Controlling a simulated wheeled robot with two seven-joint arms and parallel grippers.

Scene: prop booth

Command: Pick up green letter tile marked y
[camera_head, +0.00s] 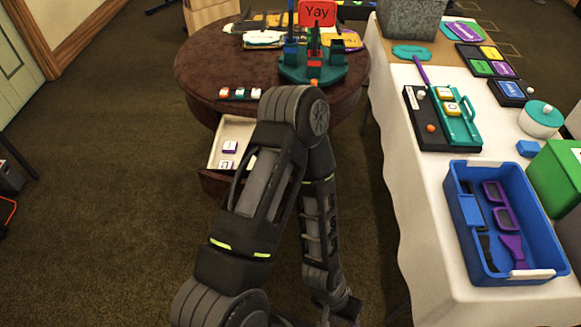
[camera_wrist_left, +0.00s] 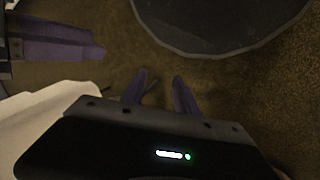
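Three small tiles, one of them greenish (camera_head: 239,93), lie in a row on the near edge of the round brown table; their letters are too small to read. White tiles with purple sides (camera_head: 229,147) lie in the open drawer below. I cannot tell which tile bears a y. My left arm bends down in front of the table. Its gripper (camera_wrist_left: 159,76) is low over the carpet, purple fingers apart, with nothing seen between them. A purple bar at the upper left of the wrist view (camera_wrist_left: 60,40) resembles a finger of my right gripper; its state is hidden.
The open drawer (camera_head: 213,150) juts out under the round table (camera_head: 195,75). A green stand (camera_head: 300,70) with a red "Yay" sign is on that table. The white-clothed table (camera_head: 400,150) at right holds a blue bin (camera_head: 465,235).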

